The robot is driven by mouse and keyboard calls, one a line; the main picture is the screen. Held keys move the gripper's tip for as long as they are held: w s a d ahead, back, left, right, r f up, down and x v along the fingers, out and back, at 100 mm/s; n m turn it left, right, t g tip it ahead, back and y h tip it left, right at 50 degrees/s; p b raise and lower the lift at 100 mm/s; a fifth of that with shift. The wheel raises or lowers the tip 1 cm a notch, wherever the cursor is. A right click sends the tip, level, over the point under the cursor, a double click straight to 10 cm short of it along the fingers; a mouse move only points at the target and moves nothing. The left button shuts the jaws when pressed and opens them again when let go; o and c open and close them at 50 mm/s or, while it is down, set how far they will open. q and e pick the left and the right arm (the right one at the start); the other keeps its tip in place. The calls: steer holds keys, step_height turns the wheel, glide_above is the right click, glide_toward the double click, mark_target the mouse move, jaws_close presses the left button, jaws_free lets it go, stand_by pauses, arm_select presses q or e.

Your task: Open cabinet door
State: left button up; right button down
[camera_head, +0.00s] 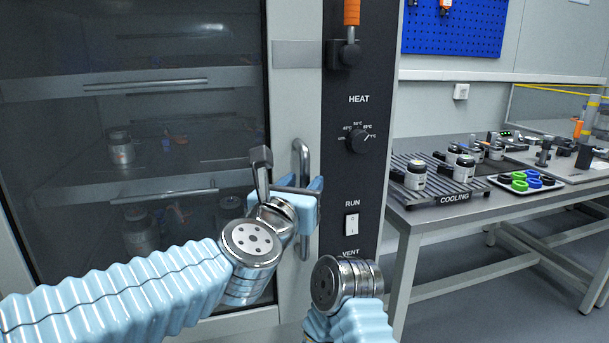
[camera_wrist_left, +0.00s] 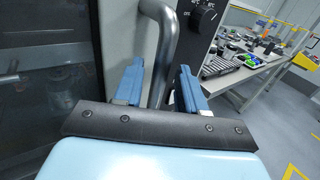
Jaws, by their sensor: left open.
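The cabinet door (camera_head: 130,150) has a dark glass pane and a light grey frame, and looks shut. Its vertical metal bar handle (camera_head: 302,160) is on the frame's right side. It also shows in the left wrist view (camera_wrist_left: 163,45). My left gripper (camera_head: 305,192) is at the handle, with its blue fingers apart. In the left wrist view, the bar runs between the two fingers (camera_wrist_left: 160,88), with visible room on the right; contact on the left cannot be told. My gripper hides part of the handle. A right arm link shows at lower middle, but no right gripper.
A black control panel (camera_head: 358,190) with a HEAT dial (camera_head: 358,140) and a RUN switch (camera_head: 351,223) stands just right of the handle. Bottles stand on shelves behind the glass. A workbench (camera_head: 440,212) with a cooling rack (camera_head: 437,182) and bottles is further right.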

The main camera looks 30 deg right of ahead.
arm_select(q)
steer(key=shift+x, duration=0.85)
jaws_close()
